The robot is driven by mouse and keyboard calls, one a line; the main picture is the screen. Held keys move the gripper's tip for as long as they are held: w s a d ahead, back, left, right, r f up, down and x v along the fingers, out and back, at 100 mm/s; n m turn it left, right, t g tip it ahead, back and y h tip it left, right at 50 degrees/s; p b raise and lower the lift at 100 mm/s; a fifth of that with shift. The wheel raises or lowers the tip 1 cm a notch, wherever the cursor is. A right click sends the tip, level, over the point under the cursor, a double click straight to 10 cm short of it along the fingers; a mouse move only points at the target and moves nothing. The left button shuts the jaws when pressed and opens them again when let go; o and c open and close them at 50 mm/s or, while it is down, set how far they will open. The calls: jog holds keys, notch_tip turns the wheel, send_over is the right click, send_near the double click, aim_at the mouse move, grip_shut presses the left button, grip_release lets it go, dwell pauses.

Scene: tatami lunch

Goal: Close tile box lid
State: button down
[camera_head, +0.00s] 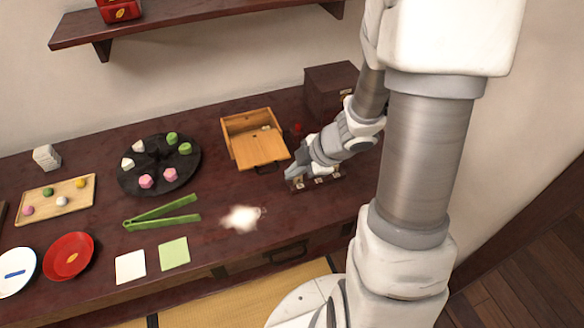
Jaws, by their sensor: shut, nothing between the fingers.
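A light wooden box (227,127) stands near the back middle of the dark table. A flat wooden panel (262,148), which looks like its lid, covers the front part and extends toward the front edge. The back part of the box is open. A small dark handle (268,169) shows at the panel's front end. My gripper (291,173) is shut and empty, just right of the handle, low over the table. I cannot tell whether it touches the panel. The arm reaches in from the right.
Small tiles (320,180) sit under my gripper, partly hidden. A dark box (332,85) stands at the back right. Left are a black round tray (160,160) with sweets, green tongs (160,213), a white patch (241,218) and a red plate (69,257).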

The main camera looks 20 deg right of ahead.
aim_at(259, 148)
jog(key=b+x, duration=0.3)
jog(key=x, duration=0.4)
jog(key=shift+s+d+b, duration=0.1)
jog(key=shift+s+b, duration=0.05)
jog(key=shift+b, duration=0.15)
jog(key=w, duration=0.3)
jog(key=shift+w+f, duration=0.1)
jog(key=shift+f, duration=0.2)
jog(key=shift+w+f, duration=0.1)
jog(key=shift+w, duration=0.4)
jog(key=shift+w+p, duration=0.4)
jog(key=shift+p, duration=0.05)
jog(key=w+p, duration=0.8)
jog(key=w, duration=0.2)
jog(key=shift+s, duration=0.1)
